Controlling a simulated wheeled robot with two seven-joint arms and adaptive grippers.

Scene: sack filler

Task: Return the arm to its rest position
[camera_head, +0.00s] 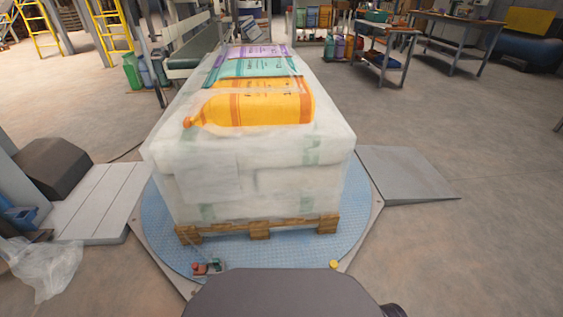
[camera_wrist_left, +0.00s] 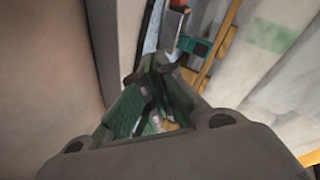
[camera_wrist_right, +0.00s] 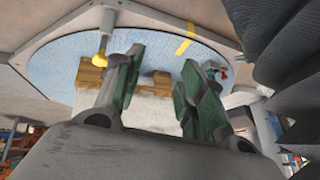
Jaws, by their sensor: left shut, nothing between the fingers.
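Neither gripper shows in the head view. In the left wrist view my left gripper (camera_wrist_left: 153,70) is shut, its green-padded fingers meeting at the tips with nothing between them. The wrapped load (camera_wrist_left: 265,50) stands to its right. In the right wrist view my right gripper (camera_wrist_right: 163,62) is open, its two green-padded fingers well apart and nothing held. The blue turntable (camera_wrist_right: 150,45) and part of the wooden pallet (camera_wrist_right: 90,74) show beyond its fingers, and this picture looks upside down.
The wrapped load (camera_head: 250,192) stands on a wooden pallet (camera_head: 260,229) on the blue turntable (camera_head: 345,215), with orange, teal and purple sacks on top. A grey ramp (camera_head: 405,176) is at right. Loose clear film (camera_head: 45,268) lies at left. Open floor lies far right.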

